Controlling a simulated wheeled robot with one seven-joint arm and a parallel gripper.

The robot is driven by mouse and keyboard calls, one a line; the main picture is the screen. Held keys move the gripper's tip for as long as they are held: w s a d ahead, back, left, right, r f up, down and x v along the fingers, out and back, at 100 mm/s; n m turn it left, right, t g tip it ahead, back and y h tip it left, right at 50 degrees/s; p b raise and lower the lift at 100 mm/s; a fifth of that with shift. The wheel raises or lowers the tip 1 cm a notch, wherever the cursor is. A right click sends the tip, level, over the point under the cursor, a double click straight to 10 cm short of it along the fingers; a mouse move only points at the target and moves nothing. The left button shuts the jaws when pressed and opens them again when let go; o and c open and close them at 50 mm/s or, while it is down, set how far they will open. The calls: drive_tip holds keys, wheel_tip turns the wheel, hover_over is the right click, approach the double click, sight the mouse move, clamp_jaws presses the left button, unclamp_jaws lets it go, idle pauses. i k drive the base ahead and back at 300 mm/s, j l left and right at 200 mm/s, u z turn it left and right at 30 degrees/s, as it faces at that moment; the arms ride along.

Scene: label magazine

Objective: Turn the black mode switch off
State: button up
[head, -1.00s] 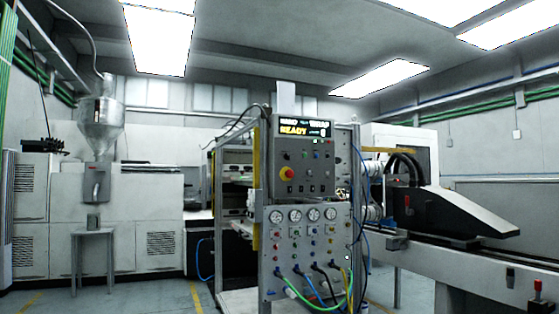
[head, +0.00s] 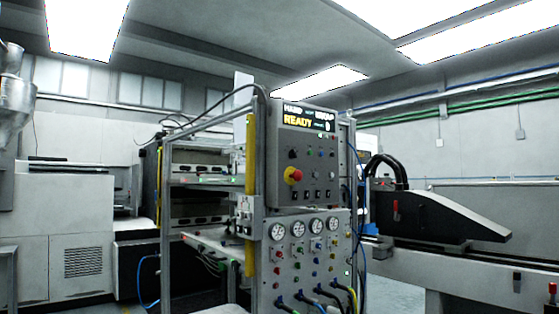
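A grey control panel (head: 270,180) stands upright on the machine frame, near the middle of the head view. A small black knob (head: 293,153) sits at its upper left, below the lit display (head: 308,120), which reads READY. A row of small dark switches (head: 318,195) runs along the panel's lower part. Which of these is the black mode switch, and how it is set, is too small to tell. A red emergency button (head: 293,175) on a yellow base is below the knob. My gripper is not in view.
Several round gauges (head: 298,229) and coloured hose fittings are below the panel, with hoses hanging at the bottom. A yellow post (head: 251,190) stands left of the panel. A white cabinet (head: 75,235) is at left.

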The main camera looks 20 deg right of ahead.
sight(292, 154)
drive_tip(key=i+l, duration=0.25)
drive_tip(key=i, duration=0.2)
drive_tip(key=i+l, duration=0.2)
drive_tip(key=i, duration=0.25)
